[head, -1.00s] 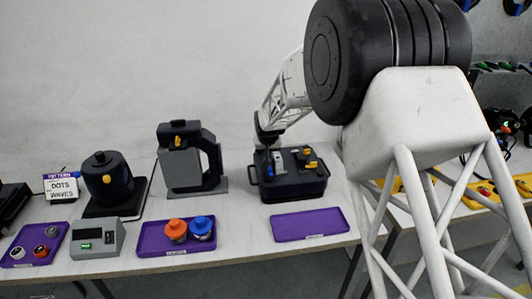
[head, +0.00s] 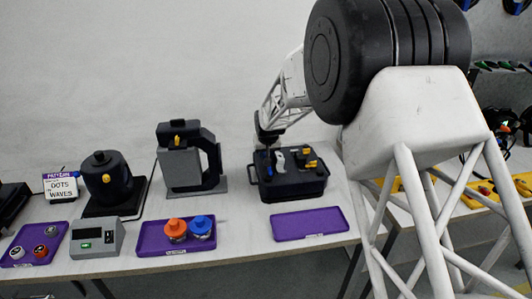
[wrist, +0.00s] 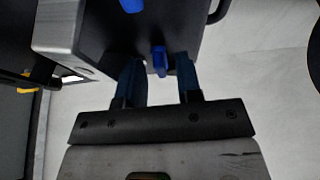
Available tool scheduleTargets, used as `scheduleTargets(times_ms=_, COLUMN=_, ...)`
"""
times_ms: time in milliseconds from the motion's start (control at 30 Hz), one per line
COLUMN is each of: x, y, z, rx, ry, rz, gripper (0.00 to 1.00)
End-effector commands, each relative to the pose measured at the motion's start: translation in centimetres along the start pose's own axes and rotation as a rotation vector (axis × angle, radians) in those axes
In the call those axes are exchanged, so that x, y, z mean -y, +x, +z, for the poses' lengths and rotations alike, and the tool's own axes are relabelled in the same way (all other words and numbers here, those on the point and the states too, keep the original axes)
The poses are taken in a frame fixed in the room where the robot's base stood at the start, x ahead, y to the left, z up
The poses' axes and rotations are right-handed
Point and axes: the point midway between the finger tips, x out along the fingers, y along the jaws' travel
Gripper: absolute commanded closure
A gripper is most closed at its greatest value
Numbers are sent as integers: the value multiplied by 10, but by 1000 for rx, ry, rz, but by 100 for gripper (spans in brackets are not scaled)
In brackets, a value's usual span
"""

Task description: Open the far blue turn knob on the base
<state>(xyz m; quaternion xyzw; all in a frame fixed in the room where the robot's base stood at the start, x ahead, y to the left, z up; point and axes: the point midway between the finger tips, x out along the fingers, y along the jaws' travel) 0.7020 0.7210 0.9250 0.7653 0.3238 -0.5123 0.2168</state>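The dark base (head: 290,190) stands on the white table in the head view, right of the middle. My gripper (head: 268,145) reaches down over its left part, small in this view. In the wrist view my gripper (wrist: 159,72) is open, its two dark blue fingers apart. A blue turn knob (wrist: 159,58) lies between the fingertips, with a gap on each side. A second blue part (wrist: 132,5) is cut off at the top edge. I cannot tell from the wrist view which blue part is the far one.
A grey metallic block (wrist: 60,25) sits close to the left finger. A black handle (wrist: 219,10) is at the right of the base. A purple tray (head: 310,224) lies in front of the base. A grey-black stand (head: 190,160) is to its left.

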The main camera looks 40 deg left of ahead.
Motion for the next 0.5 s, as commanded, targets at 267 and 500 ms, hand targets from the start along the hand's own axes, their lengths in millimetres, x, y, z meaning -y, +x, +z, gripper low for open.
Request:
scheduleTargets(times_ms=267, x=0, y=-12, z=-1, rx=-2, ry=0, rz=0, gripper=65)
scheduleTargets(times_ms=500, x=0, y=-38, z=-1, rx=-2, ry=0, rz=0, gripper=65)
